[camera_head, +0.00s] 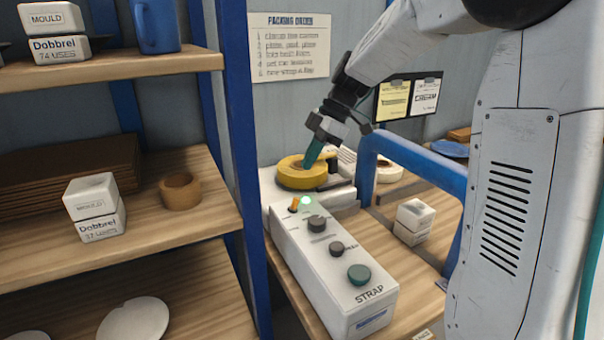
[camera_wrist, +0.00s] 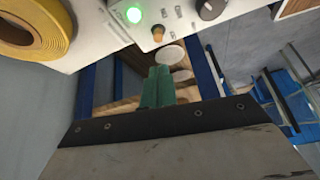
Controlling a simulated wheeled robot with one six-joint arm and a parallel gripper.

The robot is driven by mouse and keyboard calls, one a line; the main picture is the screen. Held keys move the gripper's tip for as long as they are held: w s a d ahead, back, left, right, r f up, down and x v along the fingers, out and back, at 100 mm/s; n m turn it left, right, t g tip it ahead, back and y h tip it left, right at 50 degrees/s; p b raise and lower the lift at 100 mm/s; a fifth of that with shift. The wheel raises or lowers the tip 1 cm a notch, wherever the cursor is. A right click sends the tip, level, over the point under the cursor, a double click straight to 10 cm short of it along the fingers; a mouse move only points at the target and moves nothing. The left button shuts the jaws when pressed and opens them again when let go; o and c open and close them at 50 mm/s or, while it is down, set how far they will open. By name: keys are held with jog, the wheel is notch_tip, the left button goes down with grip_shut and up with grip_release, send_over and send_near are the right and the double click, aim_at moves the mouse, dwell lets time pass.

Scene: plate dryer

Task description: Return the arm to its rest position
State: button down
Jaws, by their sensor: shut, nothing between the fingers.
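My gripper (camera_head: 314,154) has teal fingers and is above the yellow strap roll (camera_head: 303,174) at the far end of the strapping machine in the head view. The fingers point down and to the left, close together, with nothing held. In the wrist view my gripper (camera_wrist: 160,72) shows its teal fingers pressed together. Whether the fingertips touch the roll cannot be told. My arm reaches in from the upper right and hides part of the wall and bench.
The white strapping machine (camera_head: 338,270) has knobs and a lit green lamp (camera_head: 306,201). A blue rail (camera_head: 415,160) stands right of it. White blocks (camera_head: 412,222) sit on the bench. A shelf rack (camera_head: 235,130) with blocks, a mug and plates stands at left.

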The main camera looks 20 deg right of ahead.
jog(key=shift+v, duration=0.85)
jog(key=shift+d, duration=0.1)
jog(key=s+f+m+h, duration=0.1)
jog(key=s+m, duration=0.4)
jog(key=s, duration=0.3)
jog(key=s+a+f+m+h, duration=0.1)
jog(key=s+m+h, duration=0.1)
jog(key=s+m, duration=0.3)
jog(key=s+a+f+m+g+h, duration=0.1)
jog(key=s+m, duration=0.5)
jog(key=s, duration=0.4)
jog(key=shift+s+a+h, duration=0.25)
jog(key=shift+s+h, duration=0.15)
jog(key=s+a+t+h, duration=0.1)
jog(key=s, duration=0.6)
jog(key=shift+a+t, duration=0.3)
jog(key=shift+t, duration=0.1)
